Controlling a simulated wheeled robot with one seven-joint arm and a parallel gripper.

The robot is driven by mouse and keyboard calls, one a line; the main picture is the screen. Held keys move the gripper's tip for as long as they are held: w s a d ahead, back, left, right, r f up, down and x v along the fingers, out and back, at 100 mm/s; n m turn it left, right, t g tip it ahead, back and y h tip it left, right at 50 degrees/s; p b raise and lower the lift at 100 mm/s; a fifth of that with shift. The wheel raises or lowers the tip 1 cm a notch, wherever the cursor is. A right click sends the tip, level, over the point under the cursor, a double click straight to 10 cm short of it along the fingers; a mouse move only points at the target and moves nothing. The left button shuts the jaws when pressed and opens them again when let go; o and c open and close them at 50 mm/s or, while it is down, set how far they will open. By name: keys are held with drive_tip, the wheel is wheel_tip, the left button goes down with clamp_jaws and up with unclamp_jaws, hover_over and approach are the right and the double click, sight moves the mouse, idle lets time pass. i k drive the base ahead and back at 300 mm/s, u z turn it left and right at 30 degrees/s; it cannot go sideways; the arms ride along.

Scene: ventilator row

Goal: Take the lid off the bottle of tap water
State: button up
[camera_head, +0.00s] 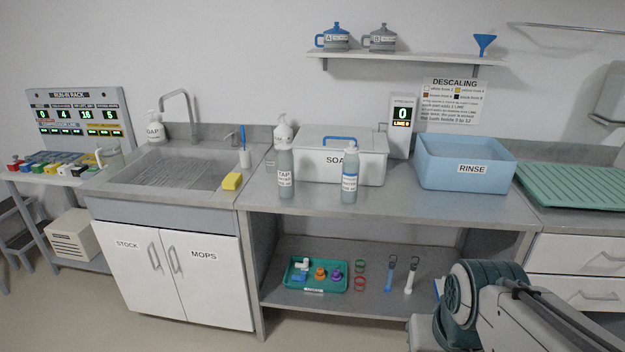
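The bottle of tap water (286,184) stands upright near the front of the steel counter, left of the white SOAK box. It is grey and translucent, with a white label on which I can read "TAP". A white shape (283,132) shows at its top; I cannot tell whether this is its lid or a separate thing behind it. A second, similar bottle (349,184) with a pale top stands upright to the right, in front of the box; its label is too small to read. My arm shows at the lower right, well apart from both bottles, but my gripper is out of view.
The SOAK box (374,168) with a blue handle stands close behind the bottles. A blue RINSE tub (465,164) is to the right and a sink (180,168) to the left. A shelf (400,57) hangs above. The counter front between the bottles is clear.

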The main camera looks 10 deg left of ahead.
sight(284, 146)
drive_tip(key=u, duration=0.65)
drive_tip(key=i, duration=0.65)
drive_tip(key=z, duration=0.25)
